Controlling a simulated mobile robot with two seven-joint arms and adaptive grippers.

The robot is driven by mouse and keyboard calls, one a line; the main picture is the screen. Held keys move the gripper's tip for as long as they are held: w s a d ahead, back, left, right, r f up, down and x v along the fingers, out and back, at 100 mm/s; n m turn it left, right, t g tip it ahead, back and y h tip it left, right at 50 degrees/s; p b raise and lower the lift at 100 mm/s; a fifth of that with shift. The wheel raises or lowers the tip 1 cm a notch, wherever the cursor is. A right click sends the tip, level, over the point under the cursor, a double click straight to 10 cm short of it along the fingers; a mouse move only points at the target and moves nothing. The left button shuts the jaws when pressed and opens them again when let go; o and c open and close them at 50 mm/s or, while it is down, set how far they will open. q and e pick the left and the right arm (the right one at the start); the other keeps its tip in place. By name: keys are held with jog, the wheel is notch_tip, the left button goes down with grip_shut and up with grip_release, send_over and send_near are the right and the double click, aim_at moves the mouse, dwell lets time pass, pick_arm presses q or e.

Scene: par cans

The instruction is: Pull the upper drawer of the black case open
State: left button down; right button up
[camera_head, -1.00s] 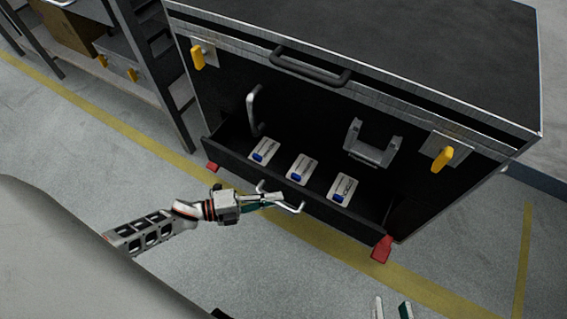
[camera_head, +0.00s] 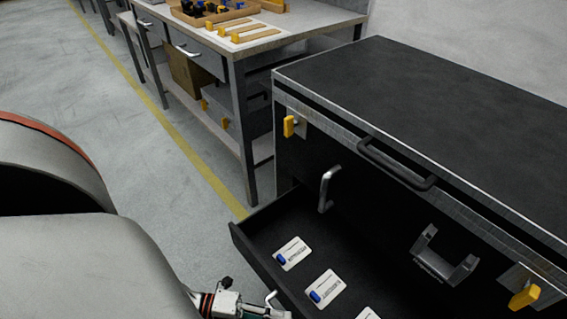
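The black case (camera_head: 440,120) fills the right half of the view. Its drawer (camera_head: 262,262) stands out from the front, and black floor shows behind the cards inside. The drawer's silver handle (camera_head: 271,297) shows only in part at the bottom edge. My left gripper (camera_head: 265,312) is at this handle, and its fingers look closed on it, though the frame's edge cuts them off. White cards with blue pieces, such as one card (camera_head: 293,253) and another (camera_head: 325,289), lie in the drawer. My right gripper is out of view.
The case has a black lid handle (camera_head: 395,165), a yellow latch (camera_head: 289,126), another yellow latch (camera_head: 524,297), a silver upright handle (camera_head: 327,188) and a grey bracket (camera_head: 440,266). A workbench (camera_head: 300,30) stands behind it at left. The grey floor (camera_head: 150,180) at left is clear.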

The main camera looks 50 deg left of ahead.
pick_arm(q)
jog(key=c, duration=2.1)
grip_release()
jog(key=v, duration=1.2)
jog(key=shift+w+r, duration=0.1)
